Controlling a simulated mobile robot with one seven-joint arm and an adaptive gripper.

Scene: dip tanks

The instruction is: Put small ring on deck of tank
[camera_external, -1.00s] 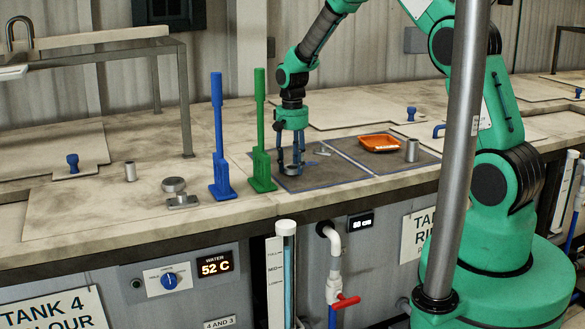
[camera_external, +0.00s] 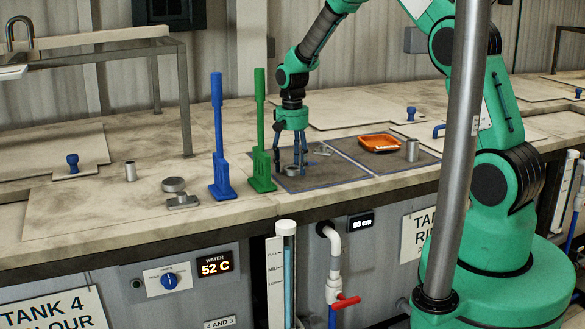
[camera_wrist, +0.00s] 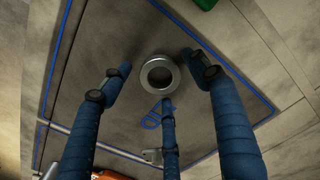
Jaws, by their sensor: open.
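A small grey metal ring (camera_external: 291,171) lies flat on a dark, blue-edged mat (camera_external: 318,180) on the tank deck. In the wrist view the ring (camera_wrist: 158,88) shows its round hole and sits between my three spread fingers. My gripper (camera_external: 291,167) is open, pointing down just over the ring. In the wrist view the blue fingers of my gripper (camera_wrist: 159,85) surround the ring with a gap to each side, and none seems to press on it.
A green paddle (camera_external: 262,165) and a blue paddle (camera_external: 220,180) stand left of the mat. An orange tray (camera_external: 380,148) and a metal cylinder (camera_external: 412,152) stand to the right. A small metal part (camera_external: 322,151) lies behind.

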